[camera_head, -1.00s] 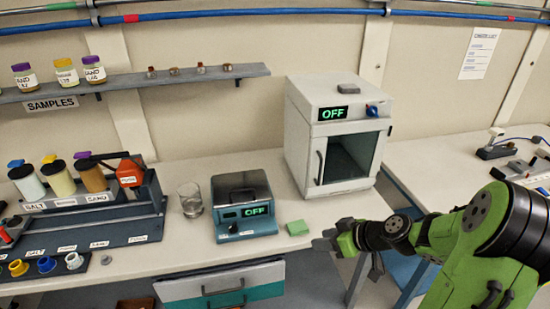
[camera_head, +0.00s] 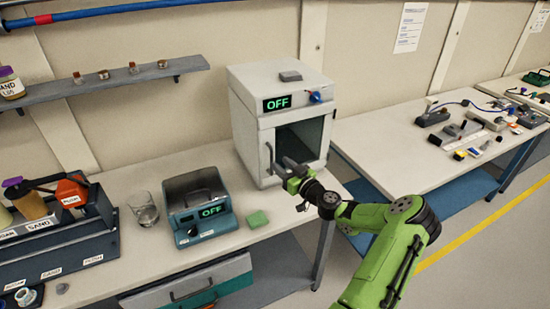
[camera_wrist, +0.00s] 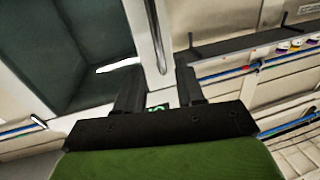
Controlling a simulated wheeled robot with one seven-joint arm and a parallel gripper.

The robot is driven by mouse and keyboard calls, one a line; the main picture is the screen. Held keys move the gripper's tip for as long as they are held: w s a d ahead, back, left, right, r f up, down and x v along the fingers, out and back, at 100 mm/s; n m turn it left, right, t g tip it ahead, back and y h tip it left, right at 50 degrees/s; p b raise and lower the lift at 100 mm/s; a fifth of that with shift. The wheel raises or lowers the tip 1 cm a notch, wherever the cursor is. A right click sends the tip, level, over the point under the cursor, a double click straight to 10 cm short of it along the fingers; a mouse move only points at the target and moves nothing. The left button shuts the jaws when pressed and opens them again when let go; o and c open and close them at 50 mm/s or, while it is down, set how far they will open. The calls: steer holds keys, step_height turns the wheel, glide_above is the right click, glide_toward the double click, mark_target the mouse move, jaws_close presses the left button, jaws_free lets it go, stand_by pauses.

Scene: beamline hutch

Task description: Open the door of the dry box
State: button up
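The dry box (camera_head: 290,82) is a white cabinet on the bench with a dark window in its door (camera_head: 305,142). The door looks shut. Its vertical grey handle (camera_head: 269,158) is on the door's left side. My gripper (camera_head: 283,166) is in front of the door's lower left part, close to the handle. In the wrist view, my gripper (camera_wrist: 158,75) has its two dark fingers apart. A pale upright bar (camera_wrist: 156,35), which may be the handle, reaches down between the fingertips. I cannot tell whether they touch it. The dark window (camera_wrist: 85,50) fills the upper left there.
A second bench (camera_head: 400,150) with instruments is on the right. A shelf (camera_head: 110,84) hangs on the wall.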

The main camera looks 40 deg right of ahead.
mark_target(272, 158)
steer(key=w, duration=0.4)
steer(key=shift+d, duration=0.2)
jaws_close()
